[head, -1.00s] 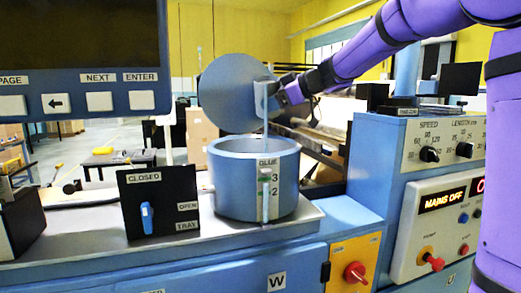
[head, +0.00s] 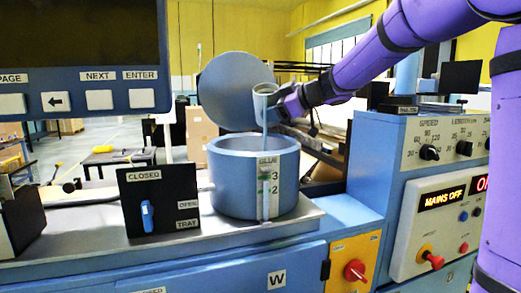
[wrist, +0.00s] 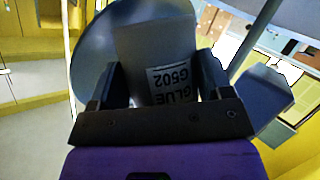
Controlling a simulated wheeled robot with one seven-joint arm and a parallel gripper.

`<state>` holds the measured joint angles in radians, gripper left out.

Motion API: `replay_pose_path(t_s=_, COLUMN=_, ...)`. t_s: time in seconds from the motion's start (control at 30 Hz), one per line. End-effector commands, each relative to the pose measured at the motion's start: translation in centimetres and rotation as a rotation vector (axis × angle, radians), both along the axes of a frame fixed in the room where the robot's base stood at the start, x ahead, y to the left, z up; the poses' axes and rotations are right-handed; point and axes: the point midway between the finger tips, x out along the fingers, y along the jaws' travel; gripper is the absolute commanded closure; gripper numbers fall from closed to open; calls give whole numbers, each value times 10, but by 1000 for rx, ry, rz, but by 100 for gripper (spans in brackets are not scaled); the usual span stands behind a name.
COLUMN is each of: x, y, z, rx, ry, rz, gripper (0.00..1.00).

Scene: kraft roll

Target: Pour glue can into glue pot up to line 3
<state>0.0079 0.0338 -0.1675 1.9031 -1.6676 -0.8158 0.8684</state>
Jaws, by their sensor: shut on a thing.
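The glue can (head: 263,104), a small grey-white can, is held by my gripper (head: 280,106) above the glue pot. In the wrist view the can (wrist: 160,45) sits between the fingers of my gripper (wrist: 160,90), its "GLUE G502" label upside down. The glue pot (head: 235,185) is a wide blue-grey open drum. A thin pale strand, seemingly glue, runs from the can down toward the pot's opening. The pot's front gauge (head: 264,200) has marks 3 and 2; the level in it is too small to read surely.
A round grey lid (head: 232,85) stands raised behind the pot. A black switch panel (head: 158,202) marked CLOSED, OPEN and TRAY stands left of it. A blue control cabinet (head: 425,195) with knobs and a MAINS OFF display is to the right.

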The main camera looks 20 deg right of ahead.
Motion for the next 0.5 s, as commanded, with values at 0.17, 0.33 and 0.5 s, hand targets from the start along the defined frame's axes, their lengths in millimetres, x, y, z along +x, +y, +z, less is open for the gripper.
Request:
replay_pose_path(t_s=0.17, x=-1, y=0, z=-4, rx=-8, ry=-17, rz=-2, gripper=65)
replay_pose_path(t_s=0.33, x=-3, y=1, z=-6, rx=-17, ry=-34, rz=-1, gripper=65)
replay_pose_path(t_s=0.5, x=-4, y=2, z=-7, rx=-26, ry=-51, rz=-1, gripper=65)
